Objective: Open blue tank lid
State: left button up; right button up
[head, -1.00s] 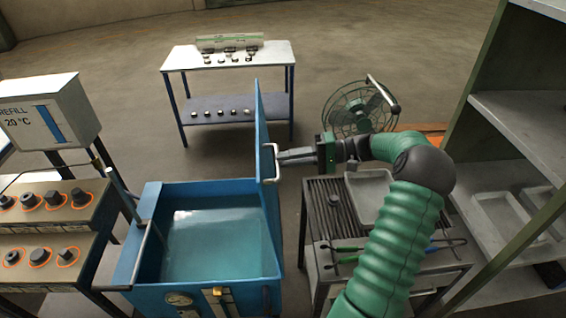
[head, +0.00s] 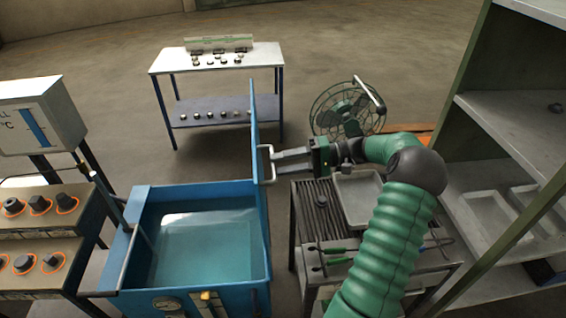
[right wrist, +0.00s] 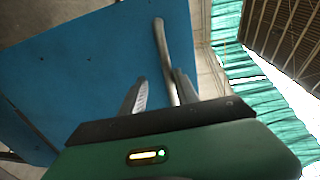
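The blue tank (head: 140,272) stands at the lower middle of the head view, full of water (head: 205,240). Its lid (head: 256,120) stands upright along the tank's right edge, so the tank is open. A pale handle (head: 264,163) sits on the lid's right-hand face. My right gripper (head: 277,162) is at this handle with its fingers apart. In the right wrist view, the handle bar (right wrist: 163,50) runs between the gripper's fingers (right wrist: 156,88), close to the right one and clear of the left one. The blue lid (right wrist: 90,70) fills the left of that view. My left gripper is not in view.
A metal cart (head: 312,215) with a tray and tools stands right of the tank, under my right arm. A green fan (head: 345,110) is behind it. Shelves (head: 520,120) stand far right, control panels (head: 40,215) at left, and a white-topped table (head: 200,60) at the back.

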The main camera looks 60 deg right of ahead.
jog(key=shift+r, duration=0.15)
jog(key=b+v, duration=0.2)
jog(key=v, duration=1.5)
jog(key=shift+b, duration=0.4)
jog(key=shift+a, duration=0.1)
